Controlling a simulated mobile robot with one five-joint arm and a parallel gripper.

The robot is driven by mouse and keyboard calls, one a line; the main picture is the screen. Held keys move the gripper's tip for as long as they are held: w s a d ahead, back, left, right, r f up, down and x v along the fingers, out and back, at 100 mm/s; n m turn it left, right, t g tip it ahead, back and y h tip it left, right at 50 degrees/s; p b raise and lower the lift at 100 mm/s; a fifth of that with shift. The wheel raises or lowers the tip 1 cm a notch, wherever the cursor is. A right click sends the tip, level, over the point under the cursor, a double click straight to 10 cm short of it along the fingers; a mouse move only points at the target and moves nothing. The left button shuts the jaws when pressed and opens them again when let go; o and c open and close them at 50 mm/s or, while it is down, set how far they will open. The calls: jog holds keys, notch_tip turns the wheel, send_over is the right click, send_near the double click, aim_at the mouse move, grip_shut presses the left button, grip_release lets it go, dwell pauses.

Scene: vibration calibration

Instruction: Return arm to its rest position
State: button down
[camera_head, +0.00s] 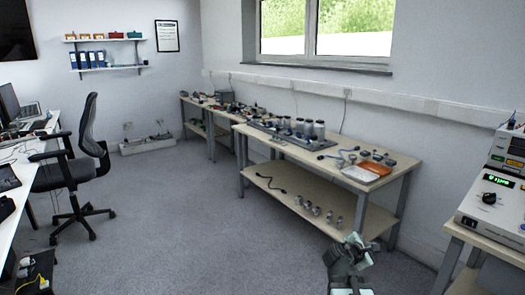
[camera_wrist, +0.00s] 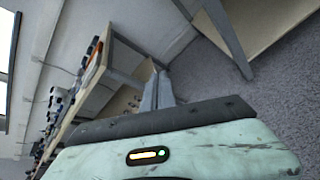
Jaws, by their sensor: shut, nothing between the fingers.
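My arm's end with my gripper (camera_head: 352,252) shows at the bottom of the head view, right of centre. It stands in front of the near end of the long workbench and looks clear of it. In the wrist view, the grey fingers of my gripper (camera_wrist: 158,88) are together with nothing between them. A pale green part of my own body with a small lit indicator fills the bottom of that view. The rest of my arm is mostly out of the head view.
The workbench (camera_head: 310,148) along the right wall holds several instruments, an orange tray (camera_head: 376,167) and a white tray (camera_head: 360,174). Small metal parts lie on its lower shelf (camera_head: 300,200). A device (camera_head: 495,205) stands at the right edge. An office chair (camera_head: 70,175) is at left. The carpet (camera_head: 190,215) between is clear.

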jog(key=s+a+f+m+g+y, duration=0.35)
jog(key=s+a+f+m, duration=0.2)
jog(key=a, duration=0.25)
jog(key=s+a+f+m+g+y, duration=0.2)
jog(key=s+a+f+m+y, duration=0.2)
jog(key=a+m, duration=0.3)
jog(key=s+a+f+m+g+y, duration=0.3)
jog(key=s+a+f+m+y, duration=0.15)
jog(key=a, duration=0.55)
notch_tip(320, 180, up, 26)
jog(key=m+h+p, duration=0.1)
jog(key=p, duration=2.6)
jog(key=shift+w+d+r, duration=0.25)
jog(key=shift+w, duration=0.1)
jog(key=shift+a+t, duration=0.1)
jog(key=shift+t, duration=0.15)
